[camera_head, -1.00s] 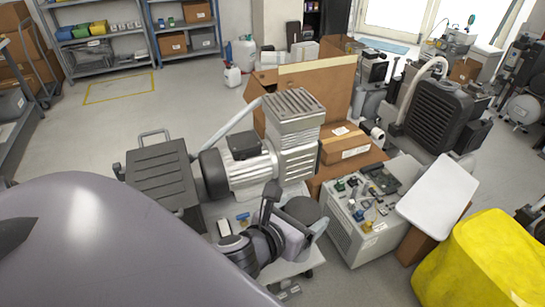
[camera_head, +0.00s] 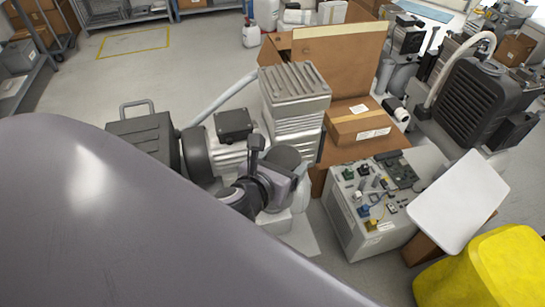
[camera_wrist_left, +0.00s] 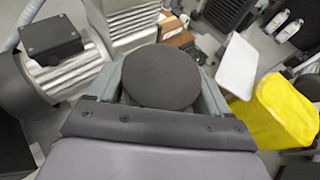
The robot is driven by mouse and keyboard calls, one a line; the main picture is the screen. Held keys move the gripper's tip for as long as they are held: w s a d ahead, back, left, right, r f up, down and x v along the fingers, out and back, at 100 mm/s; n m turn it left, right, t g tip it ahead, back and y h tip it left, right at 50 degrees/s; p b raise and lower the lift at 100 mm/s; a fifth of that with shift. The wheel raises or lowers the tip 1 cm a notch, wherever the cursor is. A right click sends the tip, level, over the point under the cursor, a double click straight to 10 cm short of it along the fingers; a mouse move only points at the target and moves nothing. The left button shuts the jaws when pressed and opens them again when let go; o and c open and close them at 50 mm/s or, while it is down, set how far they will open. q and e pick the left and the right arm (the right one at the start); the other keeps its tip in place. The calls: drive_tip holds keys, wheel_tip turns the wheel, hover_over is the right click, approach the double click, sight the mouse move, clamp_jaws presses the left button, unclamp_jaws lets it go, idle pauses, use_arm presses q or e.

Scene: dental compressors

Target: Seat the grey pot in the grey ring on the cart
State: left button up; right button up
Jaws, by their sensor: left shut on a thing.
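The grey pot shows as a dark grey round disc (camera_wrist_left: 160,76) in the left wrist view, between the two fingers of my left gripper (camera_wrist_left: 162,84). In the head view, the pot (camera_head: 284,157) is held by my left gripper (camera_head: 274,176), in front of the silver compressor (camera_head: 235,143). A pale strip of the cart top (camera_head: 300,240) shows below the gripper. I cannot make out the grey ring; my arm covers much of the cart. My right gripper is out of view.
The compressor's ribbed head (camera_head: 296,90) stands close behind the pot. A grey unit with circuit parts (camera_head: 365,240) stands to the right, with a white panel (camera_head: 458,200) and a yellow cover (camera_head: 485,275) beyond. A cardboard box (camera_head: 358,125) lies behind.

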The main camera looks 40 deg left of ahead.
use_arm(q)
drive_tip(key=w+a+f+n+g+y+b, duration=0.1)
drive_tip(key=w+a+f+n+y+b, duration=0.2)
drive_tip(key=f+b, duration=0.5)
drive_tip(key=w+a+f+n+g+y+b, duration=0.1)
drive_tip(key=w+a+f+n+y+b, duration=0.2)
drive_tip(key=f+b, duration=0.5)
drive_tip(key=shift+w+a+y+b, duration=0.3)
drive_tip(key=shift+w+a+b, duration=0.1)
drive_tip(key=shift+a, duration=0.3)
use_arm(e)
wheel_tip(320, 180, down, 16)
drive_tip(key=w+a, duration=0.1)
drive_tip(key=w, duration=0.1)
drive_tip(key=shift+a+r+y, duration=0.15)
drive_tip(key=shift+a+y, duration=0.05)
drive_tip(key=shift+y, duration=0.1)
use_arm(q)
drive_tip(key=shift+r, duration=0.1)
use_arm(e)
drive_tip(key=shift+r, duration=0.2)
use_arm(q)
drive_tip(key=shift+s+p, duration=0.1)
drive_tip(key=shift+p, duration=0.5)
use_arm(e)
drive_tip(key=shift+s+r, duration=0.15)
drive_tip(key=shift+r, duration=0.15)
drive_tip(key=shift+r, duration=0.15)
